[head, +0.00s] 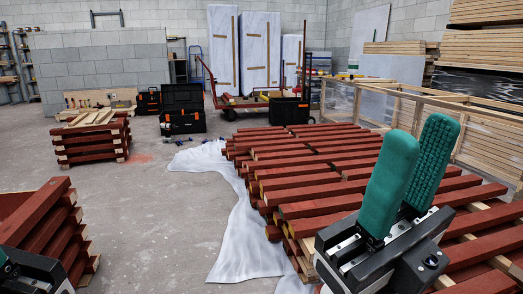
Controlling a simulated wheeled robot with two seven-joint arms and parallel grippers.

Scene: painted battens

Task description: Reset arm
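My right gripper (413,172) is at the lower right, with two green padded fingers pointing up. A narrow gap shows between the fingers, and I see nothing held there. It is in front of a large stack of red painted battens (325,170). My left gripper shows only in part at the lower left corner, as a black body (32,272) with a bit of green at the frame edge. Its fingertips are out of frame. It is in front of a smaller stack of red battens (45,215).
A white sheet (235,240) lies on the floor beside the large stack. Another red batten stack (92,143) stands at the left. Black toolboxes (182,108) and a red cart (250,102) are behind. A wooden frame (440,120) borders the right. Grey floor (150,215) is clear in the middle left.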

